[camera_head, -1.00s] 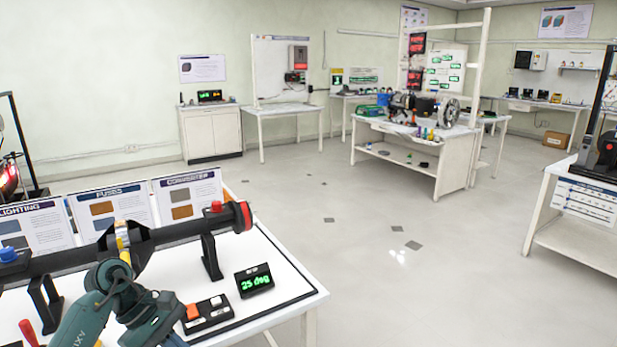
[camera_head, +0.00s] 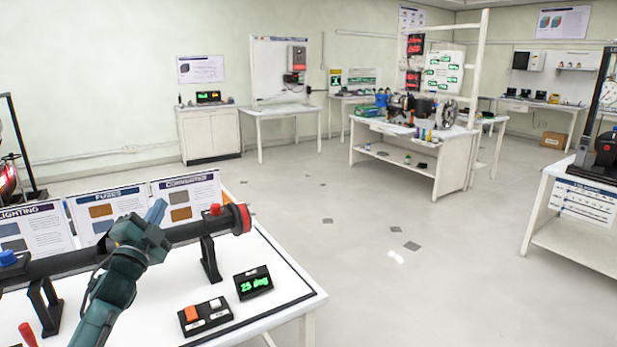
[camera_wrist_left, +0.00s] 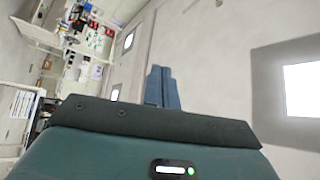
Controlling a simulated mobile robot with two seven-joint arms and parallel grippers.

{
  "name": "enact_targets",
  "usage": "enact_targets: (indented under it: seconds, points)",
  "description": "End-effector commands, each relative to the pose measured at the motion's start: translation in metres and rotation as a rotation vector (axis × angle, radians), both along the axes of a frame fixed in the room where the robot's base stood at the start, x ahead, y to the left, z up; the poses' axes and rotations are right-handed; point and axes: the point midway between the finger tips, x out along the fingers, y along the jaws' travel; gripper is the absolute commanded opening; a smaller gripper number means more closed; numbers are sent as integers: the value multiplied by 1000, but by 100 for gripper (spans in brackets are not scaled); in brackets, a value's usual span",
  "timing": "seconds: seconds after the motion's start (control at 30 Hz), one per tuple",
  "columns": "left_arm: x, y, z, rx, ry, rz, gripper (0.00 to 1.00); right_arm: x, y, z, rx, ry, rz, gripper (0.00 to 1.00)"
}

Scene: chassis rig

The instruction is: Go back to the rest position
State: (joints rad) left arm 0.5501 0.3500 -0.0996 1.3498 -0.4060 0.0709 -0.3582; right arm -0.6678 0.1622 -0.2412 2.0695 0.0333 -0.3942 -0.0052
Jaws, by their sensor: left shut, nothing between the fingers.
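My left gripper (camera_head: 155,212) is in front of the black bar on the near bench in the head view, its blue fingers pointing upward. In the left wrist view its fingers (camera_wrist_left: 162,88) are pressed together with nothing between them. The black bar (camera_head: 70,262) lies across stands and has a red end (camera_head: 242,218). My arm and wrist hide the bar's middle. My right gripper is in neither view.
The near white bench (camera_head: 275,305) holds a green "25 deg" display (camera_head: 253,282), a button box (camera_head: 205,316) and upright info boards (camera_head: 187,197). Open floor (camera_head: 400,280) lies to the right. A workbench (camera_head: 405,150) stands further back.

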Motion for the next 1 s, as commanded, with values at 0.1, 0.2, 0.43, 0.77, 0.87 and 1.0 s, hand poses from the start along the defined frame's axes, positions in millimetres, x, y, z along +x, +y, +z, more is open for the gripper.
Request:
enact_targets:
  seconds: [0.1, 0.2, 0.43, 0.77, 0.87, 1.0]
  points:
    - [8, 23, -29, -348, 157, 22, 0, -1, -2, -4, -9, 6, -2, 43]
    - [11, 32, -55, -606, 276, 38, 0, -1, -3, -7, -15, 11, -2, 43]
    - [-18, 4, -136, -823, 469, 35, 0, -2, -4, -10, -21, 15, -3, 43]
    - [-139, -78, -267, -855, 708, -19, 0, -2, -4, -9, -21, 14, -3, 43]
    - [-199, -108, -303, -888, 801, -37, 0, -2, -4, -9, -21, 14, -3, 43]
    - [-282, -144, -332, -949, 917, -50, 0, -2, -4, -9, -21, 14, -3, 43]
